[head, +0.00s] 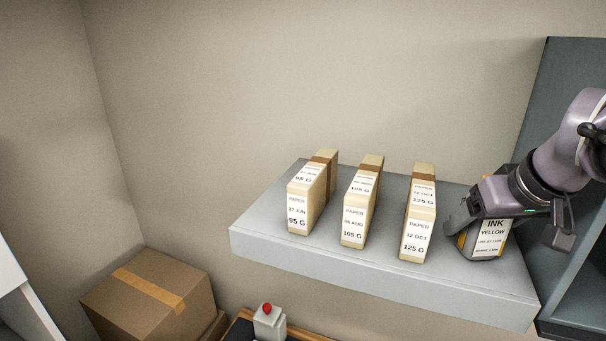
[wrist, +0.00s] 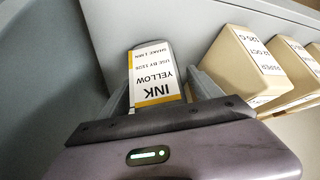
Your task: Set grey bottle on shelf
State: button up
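The grey bottle (head: 468,241) stands upright at the right end of the grey shelf (head: 380,282), its base appearing to rest on the top. Its white label with yellow edging reads INK YELLOW. The bottle also shows in the wrist view (wrist: 154,88), between the fingers. My gripper (head: 508,232) reaches in from the right, with one finger on each side of the bottle. The fingers are spread wider than the bottle, with a clear gap on the right side in the head view. My gripper hides the bottle's upper part there.
Three cream paper packs stand in a row left of the bottle: 95 G (head: 298,212), 105 G (head: 354,222) and 125 G (head: 416,232). A grey panel (head: 560,90) rises at the right. A cardboard box (head: 150,295) and a red-topped item (head: 268,322) are lower left.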

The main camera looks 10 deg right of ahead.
jog(key=shift+s+a+f, duration=0.1)
jog(key=shift+s, duration=0.05)
jog(key=shift+r+p, duration=0.3)
jog(key=shift+p, duration=0.05)
jog(key=d+p+v, duration=0.1)
jog(key=p+v, duration=0.6)
jog(key=v, duration=0.4)
jog(key=shift+a+r, duration=0.45)
